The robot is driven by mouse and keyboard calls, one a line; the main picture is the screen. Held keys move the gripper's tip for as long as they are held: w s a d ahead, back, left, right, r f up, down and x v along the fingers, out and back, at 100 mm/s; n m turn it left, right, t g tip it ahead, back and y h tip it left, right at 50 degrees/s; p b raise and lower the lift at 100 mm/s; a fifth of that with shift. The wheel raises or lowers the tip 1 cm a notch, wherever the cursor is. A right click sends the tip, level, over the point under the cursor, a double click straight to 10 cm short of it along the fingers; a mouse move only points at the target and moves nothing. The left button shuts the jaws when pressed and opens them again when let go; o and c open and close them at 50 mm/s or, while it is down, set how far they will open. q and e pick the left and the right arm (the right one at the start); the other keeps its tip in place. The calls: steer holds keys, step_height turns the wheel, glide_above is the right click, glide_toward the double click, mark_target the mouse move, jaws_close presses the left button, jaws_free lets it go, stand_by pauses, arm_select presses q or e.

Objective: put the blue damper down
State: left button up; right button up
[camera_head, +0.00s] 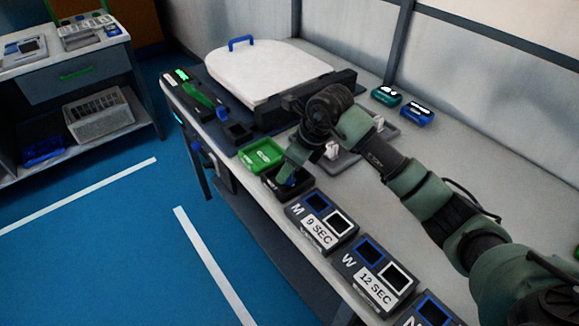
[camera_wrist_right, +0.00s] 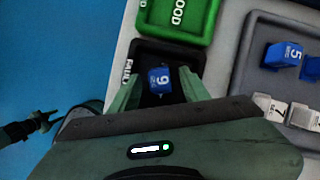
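The blue damper (camera_wrist_right: 160,80), marked 9, is inside the black FAULT tray (camera_wrist_right: 147,46) in the right wrist view. In the head view the damper (camera_head: 292,181) shows small and partly covered by my gripper. My right gripper (camera_wrist_right: 162,76) points down over this tray. Its two green fingers stand on either side of the damper with a visible gap on each side, so it is open. A small dark gripper at the left edge of the wrist view (camera_wrist_right: 47,120) looks like my left one. Its finger opening is too small to judge.
The green GOOD tray (camera_head: 262,155) adjoins the black tray. A grey fixture (camera_wrist_right: 250,80) beside it holds another blue damper (camera_wrist_right: 283,55) marked 5 and white blocks. Timer boxes (camera_head: 322,222) line the table's front edge. A white toilet lid (camera_head: 262,70) lies behind.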

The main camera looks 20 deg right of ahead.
steer(key=shift+r, duration=0.1)
steer(key=shift+r, duration=0.2)
steer(key=v, duration=1.1)
steer(key=shift+s+r+b, duration=0.2)
steer(key=shift+r+b, duration=0.1)
steer(key=shift+d, duration=0.15)
